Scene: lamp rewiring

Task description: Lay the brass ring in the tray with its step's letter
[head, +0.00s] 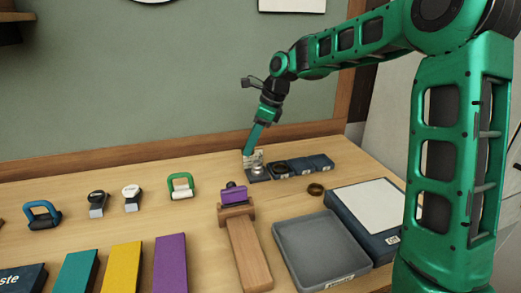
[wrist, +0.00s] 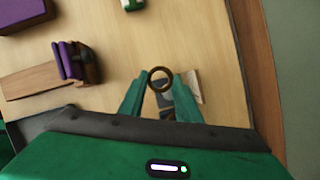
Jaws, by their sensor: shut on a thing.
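My gripper (head: 247,153) is low over the left end of a row of small dark trays (head: 301,169) at the back of the table. In the wrist view, my gripper (wrist: 161,80) is shut on a brass-coloured ring (wrist: 151,78), held between its fingertips. A dark tray (wrist: 163,101) and a pale card show beneath and beside it. In the head view the held ring cannot be made out.
A purple clamp (head: 234,195) on a wooden stand (head: 249,255) is left of a large grey tray (head: 322,253). A dark blue box with a white top (head: 365,205) is at right. Several coloured blocks and handles stand left. Bare table lies between.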

